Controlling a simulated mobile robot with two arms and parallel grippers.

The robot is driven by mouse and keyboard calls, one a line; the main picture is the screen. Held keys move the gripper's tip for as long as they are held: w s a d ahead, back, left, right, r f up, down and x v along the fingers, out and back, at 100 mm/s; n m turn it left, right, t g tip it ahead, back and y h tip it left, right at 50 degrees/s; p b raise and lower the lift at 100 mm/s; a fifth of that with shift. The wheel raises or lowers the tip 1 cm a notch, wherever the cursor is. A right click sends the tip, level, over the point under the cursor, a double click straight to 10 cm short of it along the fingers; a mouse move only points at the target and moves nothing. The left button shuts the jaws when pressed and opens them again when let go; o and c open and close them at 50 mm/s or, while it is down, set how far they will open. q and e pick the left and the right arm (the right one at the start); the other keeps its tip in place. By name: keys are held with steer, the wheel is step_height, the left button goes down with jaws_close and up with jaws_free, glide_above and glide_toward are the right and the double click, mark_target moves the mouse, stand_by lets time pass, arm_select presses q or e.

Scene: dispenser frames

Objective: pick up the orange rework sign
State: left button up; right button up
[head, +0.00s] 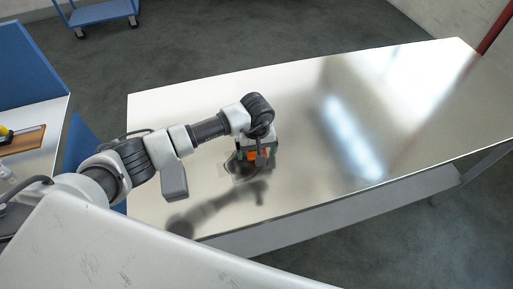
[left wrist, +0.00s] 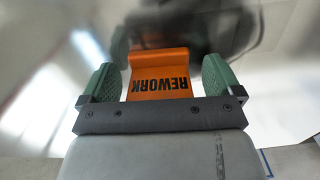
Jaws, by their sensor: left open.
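The orange rework sign (left wrist: 160,76) shows in the left wrist view between the two green fingers of my left gripper (left wrist: 160,82). Its black REWORK lettering reads upside down there. A gap shows between the sign and each finger, so the jaws are open around it. In the head view, my left gripper (head: 257,154) is low over the metal table, and a small orange part of the sign (head: 258,155) shows beneath the wrist. The rest of the sign is hidden by my arm. My right gripper is in neither view.
The shiny metal table (head: 410,110) is clear on its right side, with bright reflections. At the left, a blue-sided bench (head: 50,120) holds a brown board (head: 22,142). A blue cart (head: 100,12) stands on the floor behind.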

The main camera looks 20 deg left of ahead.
arm_select(q)
steer(key=c, duration=1)
steer(key=shift+r, duration=0.15)
